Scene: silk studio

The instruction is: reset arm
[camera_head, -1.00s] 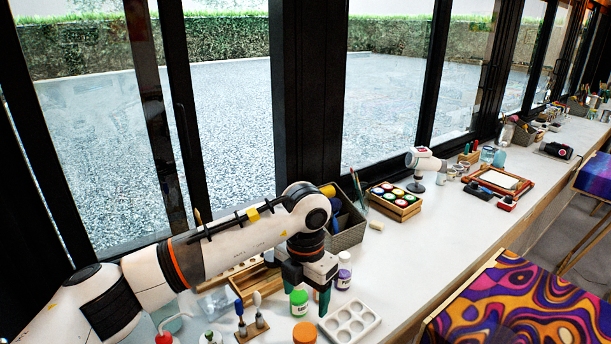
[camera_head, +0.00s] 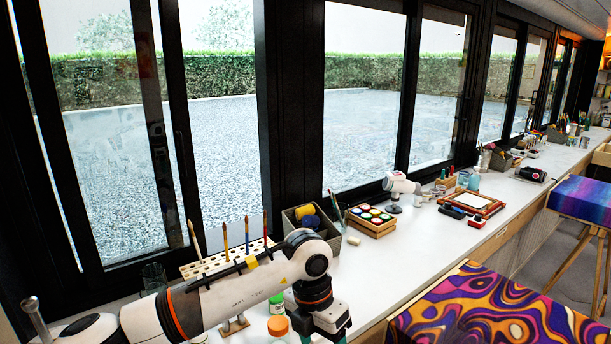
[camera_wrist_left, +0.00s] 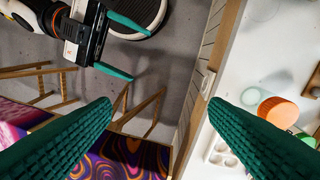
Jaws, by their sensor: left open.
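My left arm comes in from the lower left in the head view. My left gripper (camera_head: 330,320) is at the bottom edge there, right of the green-capped jar (camera_head: 277,303) and the orange-capped jar (camera_head: 277,326); its fingertips are out of frame. In the left wrist view, the left gripper (camera_wrist_left: 165,102) has its two green fingers wide apart, with nothing between them, above the table's front edge. My right gripper (camera_wrist_left: 140,54) shows at the upper left there, its green fingers apart and empty, over the floor.
The white table (camera_head: 400,245) runs along the windows. A grey bin (camera_head: 318,225), a crate of paint jars (camera_head: 372,222) and a brush rack (camera_head: 225,262) stand on it. A swirl-patterned canvas (camera_head: 470,310) is close in front. The orange cap (camera_wrist_left: 279,111) and white palette (camera_wrist_left: 222,152) lie under the left gripper's right side.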

